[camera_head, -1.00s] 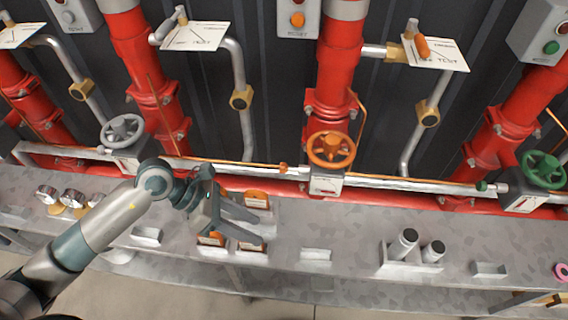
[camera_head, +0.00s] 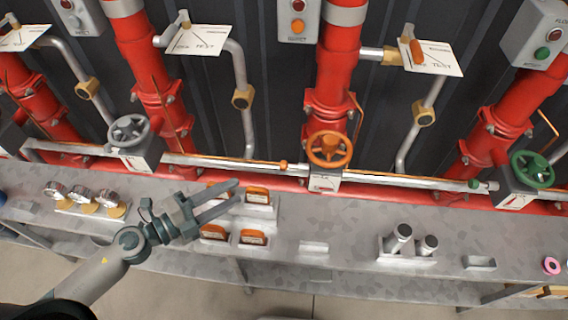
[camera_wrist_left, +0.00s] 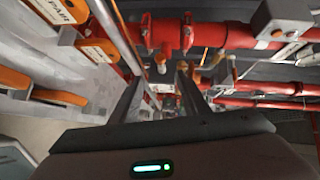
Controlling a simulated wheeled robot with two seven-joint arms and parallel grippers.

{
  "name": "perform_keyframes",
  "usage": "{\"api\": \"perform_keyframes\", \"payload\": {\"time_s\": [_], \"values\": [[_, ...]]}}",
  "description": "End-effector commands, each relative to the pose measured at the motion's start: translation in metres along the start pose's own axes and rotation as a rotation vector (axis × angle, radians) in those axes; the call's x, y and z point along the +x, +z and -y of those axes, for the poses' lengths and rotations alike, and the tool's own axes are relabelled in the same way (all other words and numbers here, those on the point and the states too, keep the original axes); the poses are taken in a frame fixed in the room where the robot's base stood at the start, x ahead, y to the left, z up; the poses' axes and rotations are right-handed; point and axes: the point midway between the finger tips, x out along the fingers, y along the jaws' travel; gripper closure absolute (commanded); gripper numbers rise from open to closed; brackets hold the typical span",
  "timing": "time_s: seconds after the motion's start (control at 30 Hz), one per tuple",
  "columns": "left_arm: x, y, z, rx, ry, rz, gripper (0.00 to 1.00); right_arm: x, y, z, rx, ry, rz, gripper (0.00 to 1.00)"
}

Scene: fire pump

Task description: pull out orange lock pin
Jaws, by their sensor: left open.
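A small orange piece (camera_head: 283,165), which looks like the lock pin, sits on the pale horizontal rod left of the orange handwheel (camera_head: 329,149). My left gripper (camera_head: 237,193) is open and empty, its fingers pointing right over the bench by the orange-framed tags. It is apart from the orange piece, to its lower left. In the left wrist view, the two dark fingers (camera_wrist_left: 160,90) are spread, with pipes beyond them. I cannot pick out the pin for certain there. My right gripper is not in view.
Orange-framed tags (camera_head: 254,237) stand on the grey bench (camera_head: 345,220) around the left gripper. Gauges (camera_head: 82,197) stand to the left, and a holder with two cylinders (camera_head: 401,239) to the right. Red vertical pipes and a green handwheel (camera_head: 531,169) stand behind the bench.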

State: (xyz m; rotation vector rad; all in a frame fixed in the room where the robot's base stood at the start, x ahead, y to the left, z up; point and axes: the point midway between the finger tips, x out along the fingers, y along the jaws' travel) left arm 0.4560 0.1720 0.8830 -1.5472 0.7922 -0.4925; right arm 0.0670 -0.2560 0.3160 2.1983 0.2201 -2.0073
Motion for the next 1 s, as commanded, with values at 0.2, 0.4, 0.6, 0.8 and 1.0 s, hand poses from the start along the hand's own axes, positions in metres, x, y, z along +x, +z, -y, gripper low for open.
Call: {"api": "perform_keyframes", "payload": {"time_s": [0.2,0.4,0.6,0.8,1.0], "values": [[0.002,0.000,0.001,0.002,0.000,-0.001,0.58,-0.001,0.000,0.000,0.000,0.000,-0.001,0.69],[0.013,-0.001,0.002,0.004,-0.002,-0.002,0.58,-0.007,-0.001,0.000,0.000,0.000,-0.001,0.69],[0.038,-0.001,0.004,0.004,-0.003,-0.002,0.58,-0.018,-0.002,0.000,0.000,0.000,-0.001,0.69],[0.074,-0.001,0.004,0.003,-0.003,-0.002,0.58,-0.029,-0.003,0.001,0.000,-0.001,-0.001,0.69],[0.111,-0.001,0.003,0.002,-0.003,-0.003,0.58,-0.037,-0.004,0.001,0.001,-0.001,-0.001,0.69]]}}
